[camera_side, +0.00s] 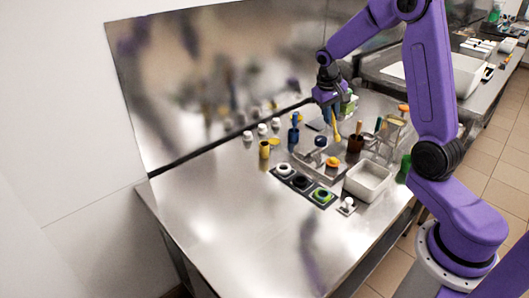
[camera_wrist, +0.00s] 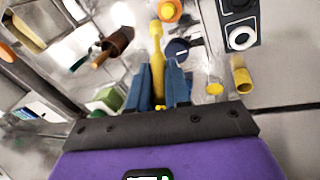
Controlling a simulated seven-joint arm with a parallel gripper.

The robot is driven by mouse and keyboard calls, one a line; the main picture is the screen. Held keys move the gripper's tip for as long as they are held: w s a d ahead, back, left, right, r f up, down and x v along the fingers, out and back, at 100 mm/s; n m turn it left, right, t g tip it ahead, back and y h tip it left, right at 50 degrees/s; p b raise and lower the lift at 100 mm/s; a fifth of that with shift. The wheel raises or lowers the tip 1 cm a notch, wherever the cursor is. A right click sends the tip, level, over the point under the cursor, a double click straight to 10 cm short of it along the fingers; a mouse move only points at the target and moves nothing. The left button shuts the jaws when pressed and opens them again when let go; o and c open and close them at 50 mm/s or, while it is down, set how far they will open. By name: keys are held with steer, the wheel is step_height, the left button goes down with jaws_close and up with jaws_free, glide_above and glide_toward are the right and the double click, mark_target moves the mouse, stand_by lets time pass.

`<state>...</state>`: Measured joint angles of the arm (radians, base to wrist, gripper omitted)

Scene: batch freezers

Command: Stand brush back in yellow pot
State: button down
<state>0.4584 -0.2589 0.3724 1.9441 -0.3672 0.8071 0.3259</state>
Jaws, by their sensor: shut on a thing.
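My gripper (camera_side: 336,110) is raised above the back of the steel bench, fingers down. In the wrist view, its two blue fingers (camera_wrist: 158,75) are shut on a yellow brush (camera_wrist: 157,52). The brush (camera_side: 337,130) hangs below the fingers in the side view, clear of the yellow pot. The yellow pot (camera_side: 265,150) stands upright on the bench, left of my gripper. It also shows in the wrist view (camera_wrist: 242,78), right of the fingers. I cannot make out the inside of the pot.
A brown pot with a handle in it (camera_side: 355,144) stands right of the brush. A blue bottle (camera_side: 293,137) is beside the yellow pot. The bench's left front is clear.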

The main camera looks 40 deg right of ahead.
steer(key=w+a+t+y, duration=0.1)
steer(key=w+a, duration=0.2)
steer(key=w, duration=0.4)
steer(key=w+a+f+t, duration=0.1)
steer(key=w+a, duration=0.2)
steer(key=w, duration=0.3)
steer(key=w+a+t+y, duration=0.1)
steer(key=w+a, duration=0.3)
steer(key=w, duration=0.3)
steer(key=shift+s+d+f, duration=0.1)
steer(key=shift+d+f, duration=0.05)
steer(key=shift+f, duration=1)
steer(key=shift+d+f, duration=0.1)
steer(key=shift+f, duration=1)
steer(key=shift+f, duration=2.95)
steer(key=c, duration=0.5)
jaws_free()
step_height(320, 180, up, 7)
